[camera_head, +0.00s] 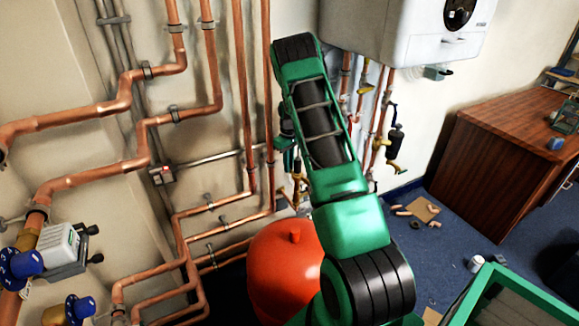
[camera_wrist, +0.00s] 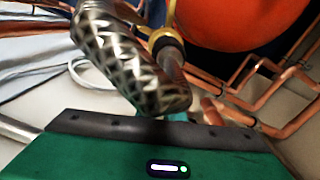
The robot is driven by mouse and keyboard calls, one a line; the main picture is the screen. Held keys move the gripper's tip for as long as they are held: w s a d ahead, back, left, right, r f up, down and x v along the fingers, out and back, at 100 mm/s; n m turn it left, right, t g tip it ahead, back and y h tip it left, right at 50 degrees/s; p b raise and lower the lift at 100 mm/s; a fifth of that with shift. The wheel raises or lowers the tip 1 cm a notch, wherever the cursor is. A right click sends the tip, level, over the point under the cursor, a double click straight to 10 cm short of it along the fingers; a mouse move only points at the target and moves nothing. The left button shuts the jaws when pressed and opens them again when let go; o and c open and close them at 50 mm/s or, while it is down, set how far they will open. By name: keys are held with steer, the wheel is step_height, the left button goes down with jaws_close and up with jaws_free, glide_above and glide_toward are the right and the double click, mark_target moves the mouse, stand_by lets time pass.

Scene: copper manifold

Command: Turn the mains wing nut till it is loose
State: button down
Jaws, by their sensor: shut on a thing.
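My gripper (camera_head: 286,145) is at the copper pipes left of my green and black arm, below the white boiler. In the wrist view its green body and dark front edge fill the bottom, and its fingertips (camera_wrist: 152,118) are mostly hidden behind a braided metal hose. A small teal patch shows there. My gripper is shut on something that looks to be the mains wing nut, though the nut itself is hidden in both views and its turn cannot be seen.
The braided hose (camera_wrist: 130,60) passes close over my gripper. A red-orange vessel (camera_head: 283,270) stands below my arm. Copper pipes (camera_head: 205,75) cover the left wall. The white boiler (camera_head: 415,30) hangs above. A wooden desk (camera_head: 500,150) stands at right, with small parts on the blue floor.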

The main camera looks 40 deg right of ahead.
steer(key=shift+w+a+r+n, duration=0.15)
steer(key=shift+a+n, duration=0.3)
steer(key=shift+n, duration=0.55)
steer(key=shift+a, duration=0.15)
steer(key=c, duration=1.9)
jaws_free()
step_height(320, 180, up, 10)
steer(key=shift+r, duration=0.25)
